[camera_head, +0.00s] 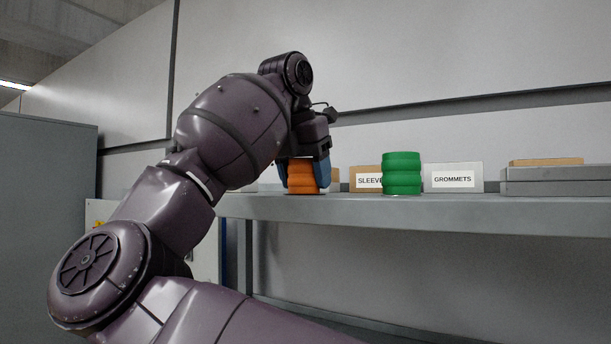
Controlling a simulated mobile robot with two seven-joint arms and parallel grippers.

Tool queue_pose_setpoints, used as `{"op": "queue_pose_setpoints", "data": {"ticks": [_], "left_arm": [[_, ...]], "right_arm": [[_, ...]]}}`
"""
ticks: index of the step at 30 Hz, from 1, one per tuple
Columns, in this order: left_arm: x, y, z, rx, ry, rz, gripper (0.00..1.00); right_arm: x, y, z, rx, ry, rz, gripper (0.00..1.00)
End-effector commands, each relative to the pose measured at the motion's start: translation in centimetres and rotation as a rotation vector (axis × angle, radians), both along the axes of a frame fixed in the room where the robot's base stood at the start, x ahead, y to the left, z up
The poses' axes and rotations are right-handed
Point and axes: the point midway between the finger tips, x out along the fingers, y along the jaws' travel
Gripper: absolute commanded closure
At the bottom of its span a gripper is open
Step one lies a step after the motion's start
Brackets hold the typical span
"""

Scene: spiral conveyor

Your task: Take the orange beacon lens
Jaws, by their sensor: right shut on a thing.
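The orange beacon lens (302,177) is a ribbed, stacked-ring piece at the left part of the grey shelf (450,204). My right gripper (303,172) comes down over it from above, with its blue fingers on either side, and is shut on it. The fingers and wrist hide the lens's upper part. The lens's base is at the level of the shelf top; I cannot tell whether it still touches. My left gripper is not in view.
A green ribbed piece (402,174) stands to the right of the lens. Behind are boxes labelled SLEEVES (366,179) and GROMMETS (453,177). Flat grey cases (556,181) lie at the right with a tan box (546,162) on top. A grey cabinet (45,220) stands at the left.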

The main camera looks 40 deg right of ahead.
Motion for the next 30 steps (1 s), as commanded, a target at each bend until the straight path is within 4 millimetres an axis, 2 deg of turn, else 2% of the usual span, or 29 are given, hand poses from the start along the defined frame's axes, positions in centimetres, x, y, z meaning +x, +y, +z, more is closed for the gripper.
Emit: {"op": "queue_pose_setpoints", "data": {"ticks": [3, 30], "left_arm": [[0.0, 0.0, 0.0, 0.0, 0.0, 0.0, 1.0], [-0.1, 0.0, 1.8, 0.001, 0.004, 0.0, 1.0]], "right_arm": [[0.0, 0.0, 0.0, 0.0, 0.0, 0.0, 0.7], [0.0, 0.0, 2.6, 0.0, 0.0, 0.0, 0.7]]}}
